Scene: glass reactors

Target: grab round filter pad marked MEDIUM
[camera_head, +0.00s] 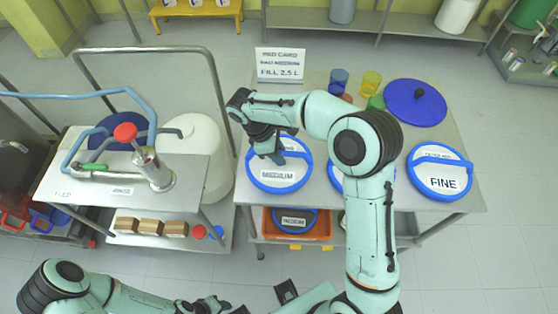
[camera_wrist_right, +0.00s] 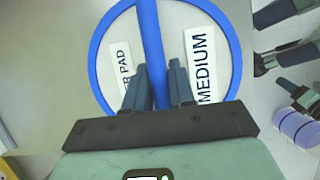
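The round filter pad marked MEDIUM (camera_head: 281,179) lies on the steel table's left end. It is white with a blue rim and a blue bar handle across it. My right gripper (camera_head: 271,153) is over it and hides part of it. In the right wrist view the pad (camera_wrist_right: 203,30) fills the middle, and my right gripper's fingers (camera_wrist_right: 157,75) sit close on both sides of the blue bar, appearing shut on it. The pad appears to rest on the table. My left gripper (camera_head: 212,305) is at the bottom edge, its fingers unclear.
A FINE pad (camera_head: 443,183) lies at the table's right end; another blue-rimmed pad (camera_head: 334,179) is partly behind my right arm. A blue lid (camera_head: 415,103), coloured cups (camera_head: 371,84) and a sign (camera_head: 280,65) stand behind. An orange bin (camera_head: 268,228) below holds another MEDIUM pad (camera_head: 293,221).

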